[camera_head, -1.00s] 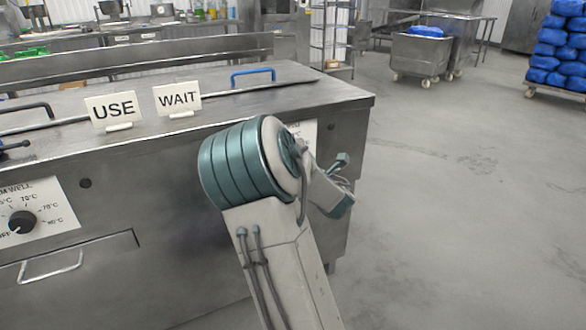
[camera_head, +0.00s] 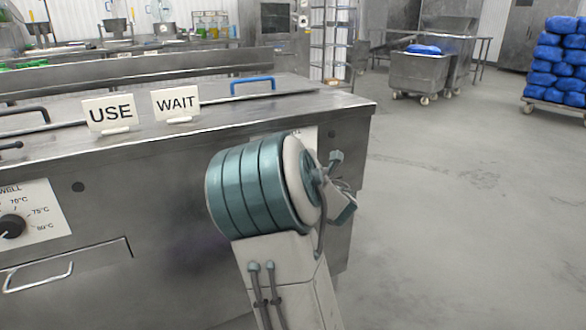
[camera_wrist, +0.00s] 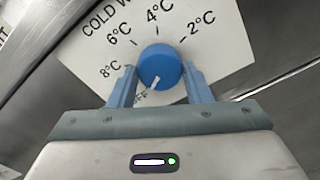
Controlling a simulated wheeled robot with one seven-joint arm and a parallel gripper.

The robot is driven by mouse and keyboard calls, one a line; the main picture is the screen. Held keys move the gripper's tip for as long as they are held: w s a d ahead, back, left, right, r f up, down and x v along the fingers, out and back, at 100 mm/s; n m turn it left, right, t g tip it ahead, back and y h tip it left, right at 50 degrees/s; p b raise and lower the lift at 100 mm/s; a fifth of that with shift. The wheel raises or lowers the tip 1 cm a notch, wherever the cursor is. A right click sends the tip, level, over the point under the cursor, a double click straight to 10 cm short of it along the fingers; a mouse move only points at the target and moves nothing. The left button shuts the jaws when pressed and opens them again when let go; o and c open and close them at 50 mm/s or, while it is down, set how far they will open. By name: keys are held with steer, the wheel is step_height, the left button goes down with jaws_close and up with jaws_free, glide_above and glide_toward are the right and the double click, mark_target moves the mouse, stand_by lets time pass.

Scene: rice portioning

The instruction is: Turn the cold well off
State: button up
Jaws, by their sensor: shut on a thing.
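In the wrist view the cold well panel (camera_wrist: 215,60) is a white plate marked 8°C, 6°C, 4°C and 2°C, with OFF at its lower left. Its round blue knob (camera_wrist: 160,60) sits between the two fingers of my gripper (camera_wrist: 158,70), which is shut on it. The white pointer mark on the knob points down and left, at the OFF label, which is partly hidden by the finger and knob. In the head view my arm covers most of the cold well panel and hides my gripper; only a pale edge of a panel shows behind the arm.
The black warm well knob (camera_head: 12,226) is at the left. Open floor (camera_head: 470,220) lies to the right, with a bin cart (camera_head: 417,75) behind.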

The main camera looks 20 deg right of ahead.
steer(key=o, duration=1)
steer(key=s+p, duration=0.1)
steer(key=s, duration=0.6)
steer(key=s+p, duration=0.2)
steer(key=s, duration=0.4)
steer(key=shift+s+d, duration=0.2)
steer(key=shift+s, duration=0.15)
